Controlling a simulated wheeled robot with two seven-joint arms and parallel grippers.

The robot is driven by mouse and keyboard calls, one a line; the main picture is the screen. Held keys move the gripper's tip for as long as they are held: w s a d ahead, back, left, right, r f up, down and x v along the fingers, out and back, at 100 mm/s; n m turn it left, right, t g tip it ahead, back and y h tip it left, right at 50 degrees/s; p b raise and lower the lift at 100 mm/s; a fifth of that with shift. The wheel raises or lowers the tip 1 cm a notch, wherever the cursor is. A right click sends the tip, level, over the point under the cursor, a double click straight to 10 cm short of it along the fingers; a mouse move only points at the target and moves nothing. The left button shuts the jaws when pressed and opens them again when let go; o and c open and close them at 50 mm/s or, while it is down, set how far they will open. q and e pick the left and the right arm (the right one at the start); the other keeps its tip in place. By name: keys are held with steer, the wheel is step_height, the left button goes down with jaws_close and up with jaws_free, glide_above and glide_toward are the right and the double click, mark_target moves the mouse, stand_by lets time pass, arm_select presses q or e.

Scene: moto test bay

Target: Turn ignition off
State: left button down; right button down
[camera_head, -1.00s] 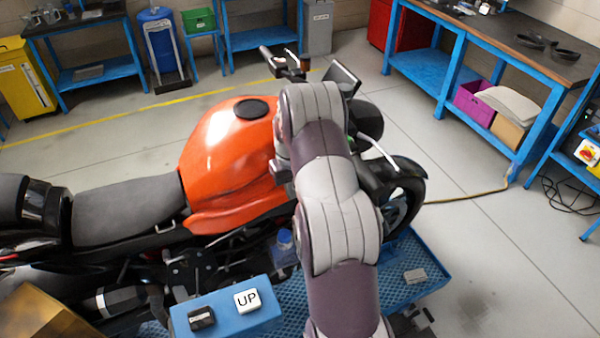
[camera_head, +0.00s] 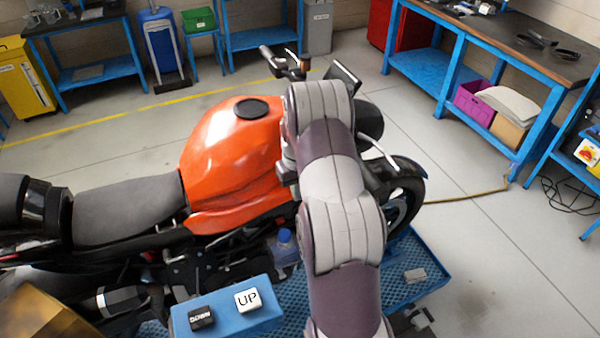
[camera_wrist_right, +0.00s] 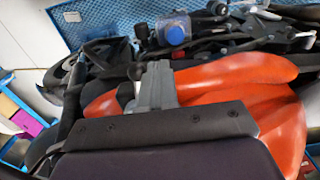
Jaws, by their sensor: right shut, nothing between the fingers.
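The motorcycle has an orange tank (camera_head: 232,140), which also shows in the wrist view (camera_wrist_right: 235,85). Its handlebar (camera_head: 288,66) and dark display (camera_head: 343,80) show beyond my right arm. I cannot make out the ignition or its key in either view; my right arm covers part of the area between tank and front end. My right gripper (camera_head: 287,180) is mostly hidden by its arm, beside the tank's right side. In the wrist view its grey fingers (camera_wrist_right: 155,88) are shut and empty in front of the tank. My left gripper is not in view.
A blue control box (camera_head: 230,312) with UP and DOWN buttons stands at the front. A blue workbench (camera_head: 450,110) stands at the right.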

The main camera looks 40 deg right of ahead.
steer(key=shift+s+d, duration=0.35)
steer(key=shift+s, duration=0.1)
steer(key=shift+d, duration=0.1)
steer(key=shift+s+d, duration=0.35)
